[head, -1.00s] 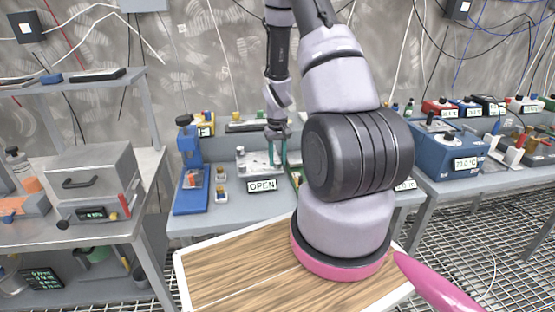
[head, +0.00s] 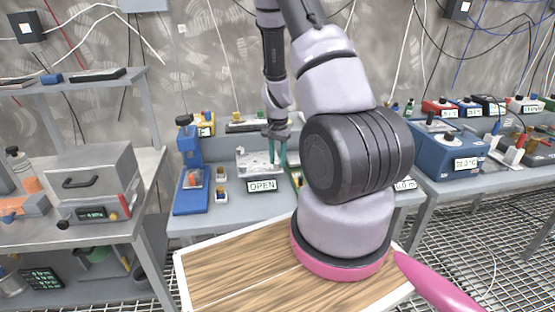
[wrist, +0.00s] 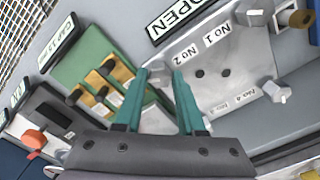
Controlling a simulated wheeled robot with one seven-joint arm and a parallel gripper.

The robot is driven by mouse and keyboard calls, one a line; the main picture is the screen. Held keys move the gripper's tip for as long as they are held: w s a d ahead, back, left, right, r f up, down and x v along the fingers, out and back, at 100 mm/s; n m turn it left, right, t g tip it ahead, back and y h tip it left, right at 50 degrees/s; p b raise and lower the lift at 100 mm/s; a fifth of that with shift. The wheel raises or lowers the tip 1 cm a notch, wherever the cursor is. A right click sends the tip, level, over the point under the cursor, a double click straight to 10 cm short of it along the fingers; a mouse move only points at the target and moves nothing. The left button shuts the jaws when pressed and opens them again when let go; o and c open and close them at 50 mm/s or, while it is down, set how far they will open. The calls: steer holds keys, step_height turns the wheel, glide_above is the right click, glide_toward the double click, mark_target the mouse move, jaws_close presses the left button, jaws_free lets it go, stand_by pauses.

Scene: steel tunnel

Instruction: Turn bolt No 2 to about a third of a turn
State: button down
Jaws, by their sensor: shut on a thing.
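A silvery metal plate (wrist: 226,66) lies on the bench in front of the OPEN sign, with bolts at its corners and labels No 1 and No 2. In the head view the plate (head: 250,160) is partly behind my gripper (head: 277,162). In the wrist view my gripper (wrist: 159,73) has its green fingertips either side of bolt No 2 (wrist: 157,70) and is shut on it. Bolt No 1 (wrist: 257,14) and bolt No 4 (wrist: 277,92) stand clear of the fingers. The bolt's angle is hard to read, as the fingers partly cover it.
The OPEN sign (head: 262,185) stands in front of the plate. A blue stand (head: 190,170) is to the left and a blue box with a display (head: 449,150) to the right.

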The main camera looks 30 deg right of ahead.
mark_target(277, 162)
steer(key=shift+w+m, duration=0.1)
steer(key=shift+m, duration=0.4)
steer(key=c, duration=0.5)
jaws_free()
steer(key=shift+r, duration=0.1)
step_height(277, 162, up, 11)
stand_by(0.4)
